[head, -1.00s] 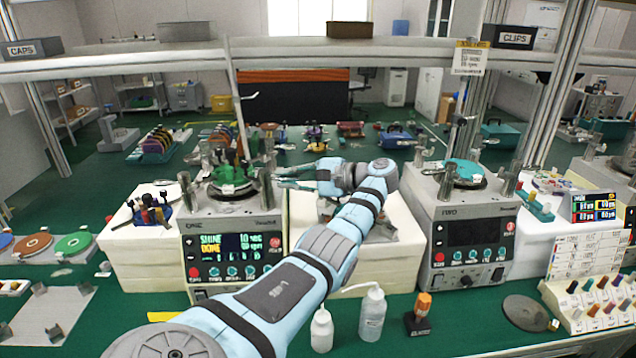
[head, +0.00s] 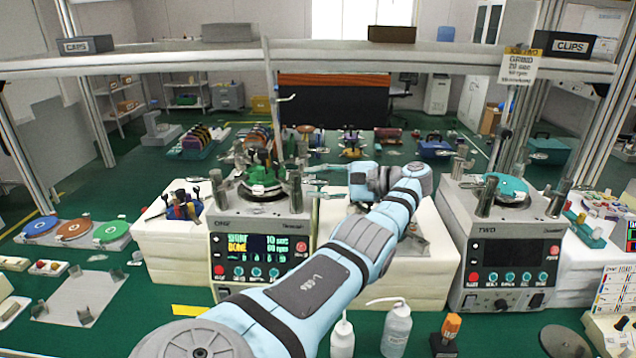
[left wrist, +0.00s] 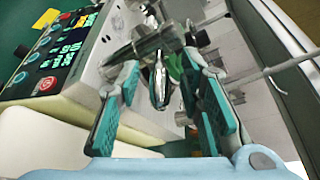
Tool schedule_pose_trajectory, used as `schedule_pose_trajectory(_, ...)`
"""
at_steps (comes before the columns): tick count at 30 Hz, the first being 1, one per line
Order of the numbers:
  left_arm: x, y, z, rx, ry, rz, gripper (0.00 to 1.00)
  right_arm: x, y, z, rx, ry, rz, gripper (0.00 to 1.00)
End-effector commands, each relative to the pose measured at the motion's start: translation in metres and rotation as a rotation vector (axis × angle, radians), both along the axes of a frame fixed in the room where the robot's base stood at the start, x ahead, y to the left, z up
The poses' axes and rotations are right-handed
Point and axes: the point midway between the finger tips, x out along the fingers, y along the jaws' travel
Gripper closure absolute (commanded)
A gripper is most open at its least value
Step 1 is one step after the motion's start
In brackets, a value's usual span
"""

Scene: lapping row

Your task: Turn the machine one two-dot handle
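Machine one (head: 262,230), a white cabinet with a lit display, stands left of centre in the head view. Metal posts flank its round top plate (head: 262,191), which carries green parts. My left gripper (head: 318,181) is at the right side of that top, fingers pointing left. In the left wrist view the fingers (left wrist: 160,72) are apart, with teal pads. A shiny metal handle (left wrist: 159,82) stands between them, beneath a thick metal cylinder (left wrist: 145,44); no pad clearly presses on it. I cannot make out any dots. My right gripper is not in view.
Machine two (head: 500,245), with a dark display, stands to the right. Two bottles (head: 397,328) and an orange-topped stamp (head: 450,328) are at the front. A shelf beam (head: 330,62) crosses above. Coloured discs (head: 74,229) lie at the left.

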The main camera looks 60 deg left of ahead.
Motion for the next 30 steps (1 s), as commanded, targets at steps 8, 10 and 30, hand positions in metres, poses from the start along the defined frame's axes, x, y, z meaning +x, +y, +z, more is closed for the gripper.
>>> schedule_pose_trajectory(8,0.000,0.001,0.006,0.002,-0.003,0.000,0.66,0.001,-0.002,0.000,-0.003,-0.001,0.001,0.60)
schedule_pose_trajectory(10,-0.001,0.001,0.018,0.003,-0.006,0.001,0.66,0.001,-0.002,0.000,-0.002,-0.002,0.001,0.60)
schedule_pose_trajectory(30,-0.001,0.002,0.100,0.000,-0.001,0.002,0.66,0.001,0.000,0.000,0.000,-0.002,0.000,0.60)
